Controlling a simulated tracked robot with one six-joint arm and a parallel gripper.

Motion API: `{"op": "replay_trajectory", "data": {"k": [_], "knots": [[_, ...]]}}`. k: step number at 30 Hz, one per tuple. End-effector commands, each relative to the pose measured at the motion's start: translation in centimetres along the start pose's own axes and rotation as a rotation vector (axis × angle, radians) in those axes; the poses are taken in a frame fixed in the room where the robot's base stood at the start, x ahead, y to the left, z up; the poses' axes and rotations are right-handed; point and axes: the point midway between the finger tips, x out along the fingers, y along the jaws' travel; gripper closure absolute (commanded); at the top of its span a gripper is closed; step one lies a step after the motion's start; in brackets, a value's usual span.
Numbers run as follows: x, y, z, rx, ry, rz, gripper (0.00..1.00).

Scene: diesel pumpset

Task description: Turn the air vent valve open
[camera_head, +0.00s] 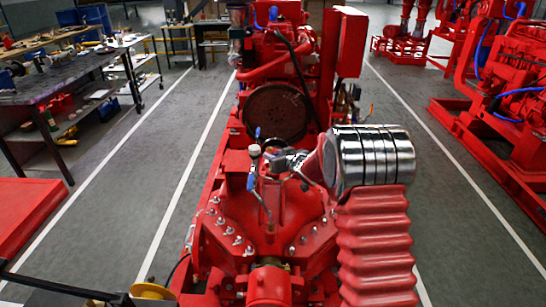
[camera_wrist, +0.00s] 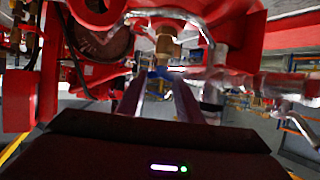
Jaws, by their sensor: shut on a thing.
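The pump's small valve fittings rise from the red casing in the middle of the head view. A blue lever (camera_head: 251,182) hangs beside the upright fitting with a pale top (camera_head: 254,150). I cannot tell for sure which fitting is the air vent valve. My gripper (camera_head: 273,160) reaches in from the right at these fittings, partly hidden by my arm. In the wrist view, my two fingers (camera_wrist: 160,84) converge on a small blue handle (camera_wrist: 160,72), just below a brass fitting (camera_wrist: 165,46). They are shut on it. The handle's exact angle is blurred.
The red pumpset engine with its dark round flywheel (camera_head: 275,112) stands behind the fittings. Bolted red flanges surround them below. A workbench (camera_head: 60,85) with tools is at the left, another red pumpset (camera_head: 510,100) at the right. Grey floor is clear on both sides.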

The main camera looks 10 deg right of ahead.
Motion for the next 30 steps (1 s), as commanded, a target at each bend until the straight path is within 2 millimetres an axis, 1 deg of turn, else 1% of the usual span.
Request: {"op": "replay_trajectory", "data": {"k": [1,17,30], "knots": [[0.0,0.2,-0.8,-0.01,0.014,-0.014,0.9],[0.0,0.7,-0.7,-0.078,0.011,-0.184,0.9],[0.1,1.2,-0.6,-0.155,0.008,-0.374,0.9]]}}
